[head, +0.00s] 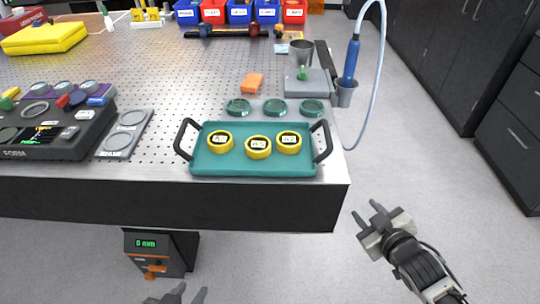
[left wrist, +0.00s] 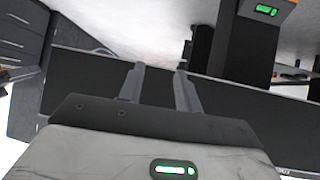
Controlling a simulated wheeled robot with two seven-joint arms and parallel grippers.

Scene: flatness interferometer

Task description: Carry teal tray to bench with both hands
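The teal tray (head: 216,167) rests flat on the front edge of the perforated bench (head: 176,165), near its right corner. It has a black handle at each end and bears three yellow-rimmed round pieces (head: 258,147) with labels. My left gripper (head: 180,294) shows only its fingertips at the bottom of the head view, below the bench front and clear of the tray. The left wrist view shows its two fingers (left wrist: 158,75) apart with nothing between them. My right gripper (head: 367,217) is off the bench's right corner, with its fingers apart and empty.
Three green round pieces (head: 275,107) lie just behind the tray. A grey stand (head: 308,83) and a blue tool (head: 351,62) with a hanging hose are at the back right. A control console (head: 48,135) sits at left. Floor (head: 435,190) to the right is clear.

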